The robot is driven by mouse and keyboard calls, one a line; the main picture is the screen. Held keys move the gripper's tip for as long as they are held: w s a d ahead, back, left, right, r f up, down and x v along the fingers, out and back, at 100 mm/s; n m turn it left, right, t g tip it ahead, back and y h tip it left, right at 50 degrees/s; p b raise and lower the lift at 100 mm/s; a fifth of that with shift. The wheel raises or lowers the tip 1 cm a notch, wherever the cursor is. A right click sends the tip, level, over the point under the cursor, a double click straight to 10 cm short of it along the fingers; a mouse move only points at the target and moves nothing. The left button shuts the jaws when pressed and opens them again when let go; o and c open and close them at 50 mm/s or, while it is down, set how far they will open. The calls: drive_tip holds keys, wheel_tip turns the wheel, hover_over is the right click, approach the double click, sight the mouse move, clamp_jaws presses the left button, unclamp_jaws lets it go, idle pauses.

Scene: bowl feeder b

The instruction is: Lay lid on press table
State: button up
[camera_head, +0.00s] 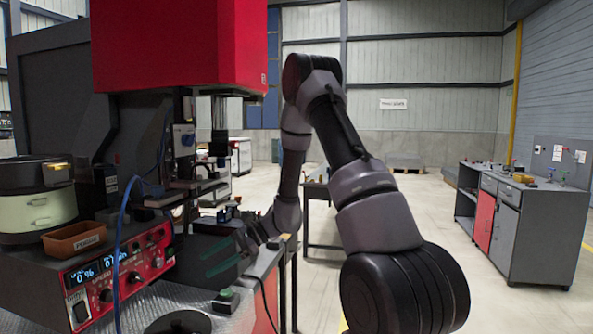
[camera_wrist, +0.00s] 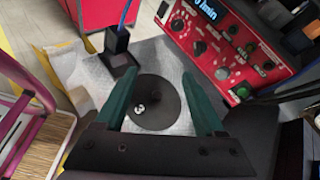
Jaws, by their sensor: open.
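A dark round disc, which looks like the lid (camera_head: 180,322), lies flat on the grey metal press table (camera_head: 150,298); the bottom edge of the head view cuts it off. In the wrist view, the lid (camera_wrist: 160,112) shows a pale 3, and the press table (camera_wrist: 180,58) surrounds it. My gripper (camera_head: 207,260) has teal fingers and hangs over the table, beyond the lid in the head view. In the wrist view, my gripper (camera_wrist: 160,76) is open, with the disc seen between its spread fingers. Nothing is held. The height gap cannot be told.
A red control panel (camera_head: 118,272) borders the table, with a brown tray (camera_head: 74,238) and pale green pot (camera_head: 38,212) above it. A blue cable (camera_head: 121,250) hangs in front. The red press head (camera_head: 180,45) is overhead.

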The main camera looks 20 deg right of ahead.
drive_tip(key=s+d+r+n+t+h, duration=0.2)
drive_tip(key=s+d+r+n+h, duration=0.1)
drive_tip(key=s+d+r, duration=0.2)
drive_tip(key=s+d+r+n+t+h, duration=0.2)
drive_tip(key=s+d+r+n+h, duration=0.1)
drive_tip(key=s+r, duration=0.6)
drive_tip(key=s+d+r+n+t+h, duration=0.3)
drive_tip(key=s+d+r, duration=0.4)
drive_tip(key=r, duration=0.6)
drive_tip(key=shift+s+d+r+n+h, duration=0.15)
drive_tip(key=shift+d+r+n+h, duration=0.2)
drive_tip(key=shift+n+h, duration=0.45)
